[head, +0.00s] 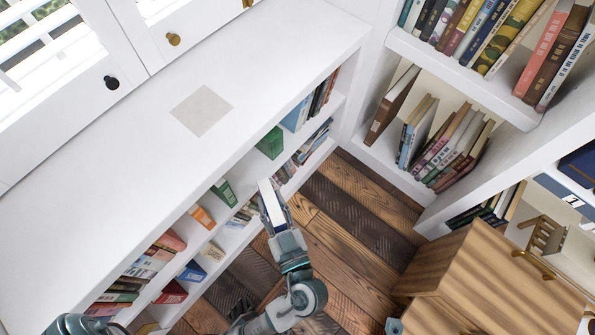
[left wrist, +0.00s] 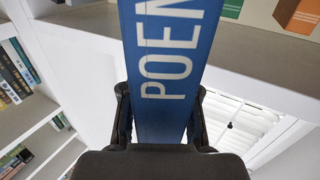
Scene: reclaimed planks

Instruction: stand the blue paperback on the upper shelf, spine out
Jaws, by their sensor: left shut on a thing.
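The blue paperback (left wrist: 165,75) fills the middle of the left wrist view, with large white letters reading "POEM" running along its blue face. My left gripper (left wrist: 160,125) is shut on it, one dark finger on each side. In the head view my left gripper (head: 282,222) holds the paperback (head: 270,203), its pale page side facing up, in front of the low white bookcase (head: 255,60). The bookcase's upper shelf holds a green book (head: 271,143) and blue books (head: 296,116), with gaps between. In the wrist view a shelf edge (left wrist: 265,55) passes behind the paperback. My right gripper is not in view.
A lower shelf holds red books (head: 172,292) and others. A tall bookcase (head: 470,70) with leaning books stands at right. A wooden cabinet (head: 485,270) stands at lower right on the plank floor (head: 360,215). A pale square (head: 202,110) lies on the bookcase top.

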